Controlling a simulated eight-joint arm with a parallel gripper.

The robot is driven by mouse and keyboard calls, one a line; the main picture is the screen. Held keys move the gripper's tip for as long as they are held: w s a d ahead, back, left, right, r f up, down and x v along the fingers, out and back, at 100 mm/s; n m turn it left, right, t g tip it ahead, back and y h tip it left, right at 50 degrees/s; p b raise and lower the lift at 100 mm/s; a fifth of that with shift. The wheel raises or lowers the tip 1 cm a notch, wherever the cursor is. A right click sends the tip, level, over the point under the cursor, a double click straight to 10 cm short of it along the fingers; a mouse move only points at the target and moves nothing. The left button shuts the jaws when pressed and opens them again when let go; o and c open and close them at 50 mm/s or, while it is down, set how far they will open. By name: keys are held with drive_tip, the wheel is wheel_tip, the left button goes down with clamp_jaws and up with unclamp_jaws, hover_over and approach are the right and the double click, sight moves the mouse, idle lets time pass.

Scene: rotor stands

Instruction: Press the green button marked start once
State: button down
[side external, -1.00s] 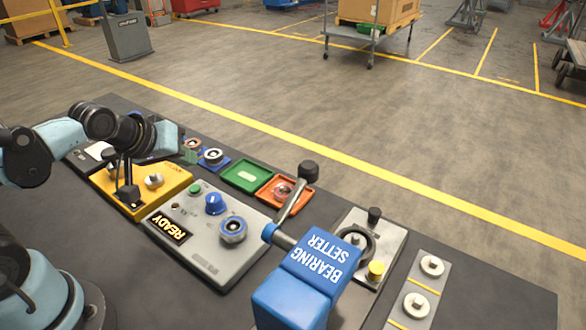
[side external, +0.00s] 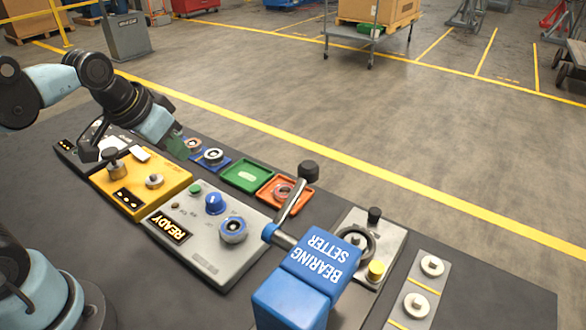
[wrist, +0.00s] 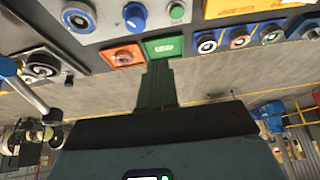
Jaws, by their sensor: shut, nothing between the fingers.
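The green button (side external: 195,188) sits at the upper left of a grey panel (side external: 225,262) with a lit READY display (side external: 167,227), a blue knob (side external: 214,204) and a blue-rimmed dial (side external: 233,230). Any start marking is too small to read. The button also shows at the top of the wrist view (wrist: 177,12). My gripper (side external: 180,150) is shut and empty, over the far side of the bench, up and left of the button in the side view and apart from it. In the wrist view my gripper's green fingers (wrist: 157,75) point toward the green tray, below the button.
A yellow panel (side external: 150,195) with knobs is left of the grey panel. A green tray (side external: 246,174) and an orange tray (side external: 284,190) lie behind it. A blue bearing setter (side external: 305,280) with a raised lever (side external: 292,205) stands to the right.

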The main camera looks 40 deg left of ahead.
drive_tip(key=a+r, duration=0.1)
drive_tip(key=a+g, duration=0.1)
drive_tip(key=w+a+r+g, duration=0.1)
drive_tip(key=shift+w+a+r, duration=0.1)
drive_tip(key=shift+a+r, duration=0.15)
drive_tip(key=shift+r, duration=0.05)
drive_tip(key=shift+f, duration=0.1)
hover_over(196, 188)
wheel_tip(196, 188, down, 11)
drive_tip(key=shift+f, duration=1.2)
drive_tip(key=shift+f, duration=0.1)
